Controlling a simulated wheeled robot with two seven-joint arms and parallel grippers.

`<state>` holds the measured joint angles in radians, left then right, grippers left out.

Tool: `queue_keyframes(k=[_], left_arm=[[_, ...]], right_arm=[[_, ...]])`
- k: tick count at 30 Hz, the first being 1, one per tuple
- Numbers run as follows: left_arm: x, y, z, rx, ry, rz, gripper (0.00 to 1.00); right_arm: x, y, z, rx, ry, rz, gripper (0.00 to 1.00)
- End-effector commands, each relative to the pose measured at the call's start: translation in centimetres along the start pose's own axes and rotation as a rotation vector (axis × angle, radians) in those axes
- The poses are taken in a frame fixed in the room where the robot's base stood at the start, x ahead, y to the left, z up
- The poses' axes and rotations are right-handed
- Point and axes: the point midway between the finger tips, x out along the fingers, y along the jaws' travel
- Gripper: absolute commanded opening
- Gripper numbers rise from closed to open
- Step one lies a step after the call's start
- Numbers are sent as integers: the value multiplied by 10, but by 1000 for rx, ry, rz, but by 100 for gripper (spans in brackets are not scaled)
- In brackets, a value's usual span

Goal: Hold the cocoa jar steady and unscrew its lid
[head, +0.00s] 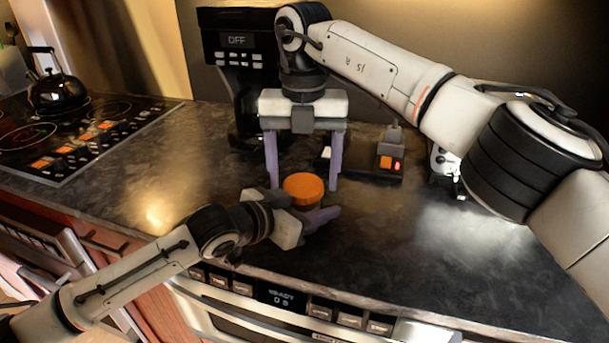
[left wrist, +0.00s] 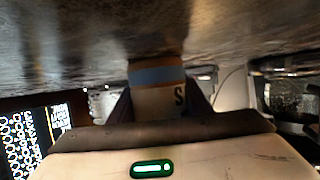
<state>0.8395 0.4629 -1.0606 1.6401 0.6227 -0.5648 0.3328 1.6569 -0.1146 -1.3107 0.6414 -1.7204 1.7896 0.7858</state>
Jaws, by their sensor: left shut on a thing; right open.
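The cocoa jar's orange lid (head: 304,188) shows from above in the head view, near the front of the counter. My left gripper (head: 307,212) comes in low from the left and is shut on the jar's body. In the left wrist view the jar (left wrist: 157,98), pale with a blue band and a dark letter, stands between the fingers. My right gripper (head: 303,185) points down from above and is open. Its two purple fingers are spread wide to either side of the lid and appear apart from it. Most of the jar's body is hidden in the head view.
A coffee machine (head: 238,45) showing OFF stands behind my right gripper. A dark power strip (head: 368,166) with an orange switch lies to the right. A stovetop (head: 75,135) with a black kettle (head: 57,92) is at the left.

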Motion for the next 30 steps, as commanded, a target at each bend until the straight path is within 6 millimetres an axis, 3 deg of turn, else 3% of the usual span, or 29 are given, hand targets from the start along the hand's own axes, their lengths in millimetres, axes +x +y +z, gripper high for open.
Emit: queue_keyframes(k=[6,11,20,23,30], left_arm=[[0,1,0,0,0,1,0],[0,1,0,0,0,1,0],[0,1,0,0,0,1,0],[0,1,0,0,0,1,0],[0,1,0,0,0,1,0]], right_arm=[[-30,0,0,1,-3,0,71],[-38,0,0,8,-1,0,71],[-69,1,1,254,-2,0,71],[-67,1,1,280,0,0,71],[-36,0,0,279,2,-1,71]])
